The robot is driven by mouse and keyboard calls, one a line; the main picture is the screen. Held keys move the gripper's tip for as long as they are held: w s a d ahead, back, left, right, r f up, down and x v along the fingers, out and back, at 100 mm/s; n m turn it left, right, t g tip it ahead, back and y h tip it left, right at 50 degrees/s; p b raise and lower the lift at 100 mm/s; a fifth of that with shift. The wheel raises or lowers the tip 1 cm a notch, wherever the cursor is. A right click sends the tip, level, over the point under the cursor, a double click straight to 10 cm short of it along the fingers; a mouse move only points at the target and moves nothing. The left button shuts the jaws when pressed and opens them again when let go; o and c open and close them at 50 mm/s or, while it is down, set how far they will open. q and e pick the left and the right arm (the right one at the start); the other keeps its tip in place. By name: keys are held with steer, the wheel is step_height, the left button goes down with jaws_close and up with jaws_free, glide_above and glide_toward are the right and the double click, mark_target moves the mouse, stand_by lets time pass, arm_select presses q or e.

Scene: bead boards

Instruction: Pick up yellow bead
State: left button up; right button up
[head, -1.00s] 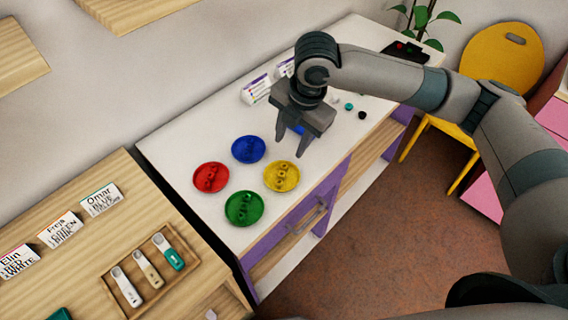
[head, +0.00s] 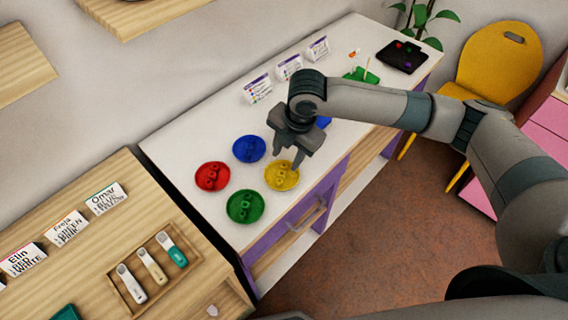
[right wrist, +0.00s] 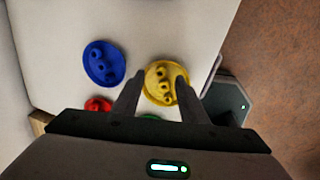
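The yellow dish (head: 294,184) holds a few yellow beads (head: 281,177) on the white tabletop. My right gripper (head: 287,162) is open and empty, above the back edge of the yellow dish. In the right wrist view my right gripper (right wrist: 155,84) has its fingers apart, with the yellow dish (right wrist: 150,92) and its yellow beads (right wrist: 161,86) showing between and beyond the fingertips. Part of the dish is hidden behind the right finger there. My left gripper is not in view.
Blue (head: 249,149), red (head: 212,176) and green (head: 245,207) dishes of beads stand close by. Name cards (head: 289,67) line the back, with a black tray (head: 402,57) at the far right. A wooden tray (head: 151,270) sits on the left table.

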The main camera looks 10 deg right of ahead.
mark_target(285, 166)
step_height(285, 166, down, 3)
steer(key=shift+w+a+f+p, duration=0.1)
steer(key=shift+w+a+p, duration=0.05)
steer(key=shift+p, duration=0.3)
steer(key=shift+f, duration=0.1)
